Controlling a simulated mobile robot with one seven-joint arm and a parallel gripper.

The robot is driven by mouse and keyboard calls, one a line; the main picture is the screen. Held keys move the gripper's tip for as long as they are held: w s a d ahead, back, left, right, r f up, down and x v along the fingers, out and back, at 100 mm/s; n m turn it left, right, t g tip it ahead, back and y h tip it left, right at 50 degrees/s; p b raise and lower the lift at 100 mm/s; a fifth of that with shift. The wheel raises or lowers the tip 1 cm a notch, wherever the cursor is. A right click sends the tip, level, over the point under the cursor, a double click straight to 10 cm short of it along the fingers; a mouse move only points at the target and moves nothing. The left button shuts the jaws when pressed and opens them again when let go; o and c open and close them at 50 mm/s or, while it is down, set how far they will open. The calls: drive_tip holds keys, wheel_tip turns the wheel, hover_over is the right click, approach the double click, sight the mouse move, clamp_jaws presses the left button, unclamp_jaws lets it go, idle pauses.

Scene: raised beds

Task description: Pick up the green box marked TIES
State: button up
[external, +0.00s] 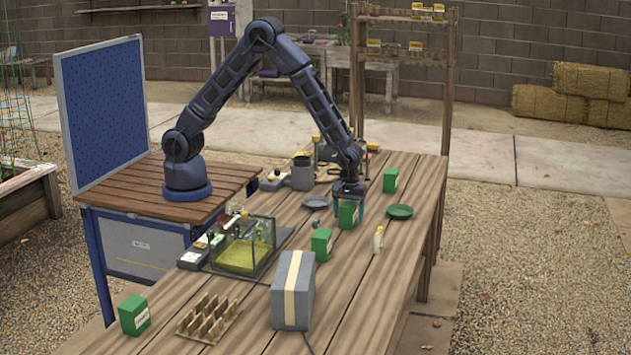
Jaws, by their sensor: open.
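Several green boxes with white labels stand on the long wooden table. The labels are too small to read, so I cannot tell which is marked TIES. One green box (348,215) is directly below my gripper (348,204), which points down with its fingers open at either side of the box's upper part. I cannot tell whether they touch it. Another green box (322,244) stands just in front and to the left. A third green box (390,180) is farther back to the right, and another green box (134,314) is at the near left corner.
A dark grey plate (315,202) lies left of my gripper and a green plate (400,212) lies right. A small bottle (378,240) stands near the right edge. A glass tank (243,250), a grey box with a pale band (292,290) and a wooden rack (208,320) are nearer.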

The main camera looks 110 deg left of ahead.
wheel_tip(320, 180, down, 2)
drive_tip(key=shift+f, duration=0.1)
drive_tip(key=shift+c, duration=0.4)
drive_tip(key=c, duration=1)
drive_tip(key=shift+c, duration=0.2)
